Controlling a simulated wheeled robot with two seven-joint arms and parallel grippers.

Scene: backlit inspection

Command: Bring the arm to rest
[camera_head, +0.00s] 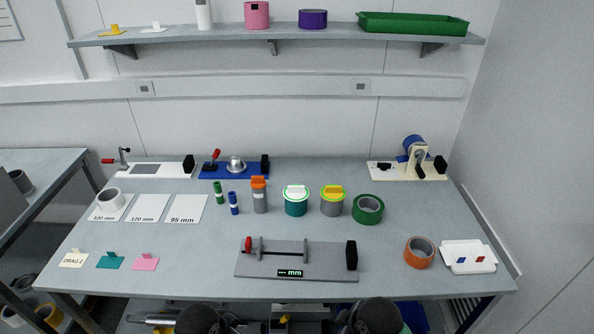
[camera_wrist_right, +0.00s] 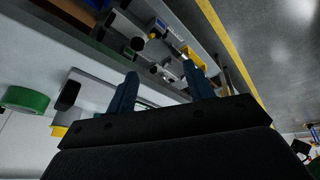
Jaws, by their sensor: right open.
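My right gripper (camera_wrist_right: 160,70) shows in the right wrist view. Its two dark blue fingers stand apart with nothing between them. Neither gripper shows in the head view. Two dark rounded parts at the bottom edge of that view, below the table's front edge, look like my own arms. The grey worktable (camera_head: 205,240) lies ahead of them. The left gripper is in neither view.
A grey gauge fixture (camera_head: 325,261) sits near the table's front middle. An orange tape roll (camera_head: 419,252) and a white tray (camera_head: 468,257) are at front right. A green tape roll (camera_head: 369,209) stands behind. Colored cards lie front left. A shelf (camera_head: 285,38) spans the back wall.

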